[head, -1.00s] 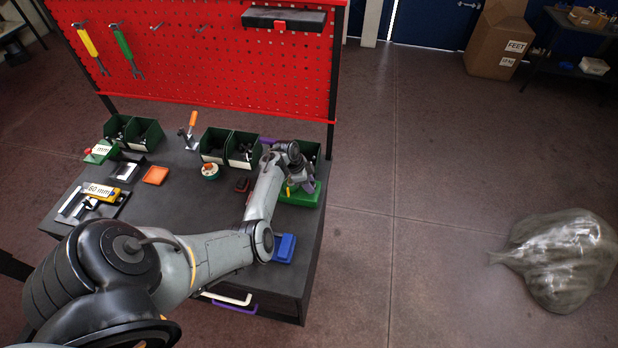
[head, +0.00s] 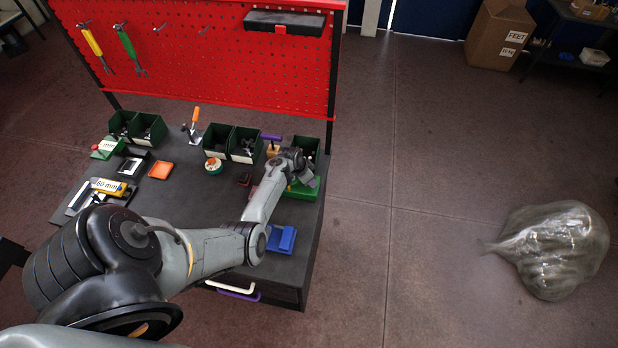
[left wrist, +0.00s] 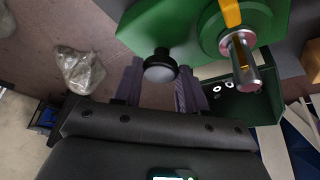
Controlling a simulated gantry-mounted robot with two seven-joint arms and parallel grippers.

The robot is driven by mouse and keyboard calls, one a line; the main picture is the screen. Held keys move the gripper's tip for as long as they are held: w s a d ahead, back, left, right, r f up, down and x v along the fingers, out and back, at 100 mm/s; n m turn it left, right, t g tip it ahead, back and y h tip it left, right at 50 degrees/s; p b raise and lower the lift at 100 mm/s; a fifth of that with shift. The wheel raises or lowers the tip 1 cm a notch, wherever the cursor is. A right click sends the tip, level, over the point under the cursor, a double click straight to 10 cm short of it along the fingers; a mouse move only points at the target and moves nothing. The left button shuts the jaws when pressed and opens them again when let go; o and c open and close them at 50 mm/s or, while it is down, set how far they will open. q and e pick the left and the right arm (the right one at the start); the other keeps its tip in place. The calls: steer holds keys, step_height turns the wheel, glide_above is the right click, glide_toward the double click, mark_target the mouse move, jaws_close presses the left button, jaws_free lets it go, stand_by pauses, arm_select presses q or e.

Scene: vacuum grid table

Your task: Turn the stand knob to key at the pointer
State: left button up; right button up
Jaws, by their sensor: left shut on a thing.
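The green stand (head: 303,192) is at the right edge of the table, partly hidden by my left arm. In the left wrist view the stand (left wrist: 180,22) fills the top, with a round black knob (left wrist: 160,68) on it. My left gripper (left wrist: 158,84) is shut on the knob, with a dark ribbed finger at each side of it. A yellow pointer-like piece (left wrist: 229,12) and a metal shaft (left wrist: 244,65) are on a round green part to the right. I cannot read a key mark. The gripper (head: 305,178) is small and blurred in the head view. My right gripper is not in view.
Green bins (head: 229,143) stand along the back below the red pegboard (head: 230,60). A blue block (head: 281,239) lies near the front right.

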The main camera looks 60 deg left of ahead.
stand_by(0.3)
arm_select(q)
steer(key=o, duration=1.1)
steer(key=shift+c, duration=0.2)
steer(key=v, duration=1)
steer(key=shift+r+p, duration=0.4)
steer(key=shift+s, duration=0.15)
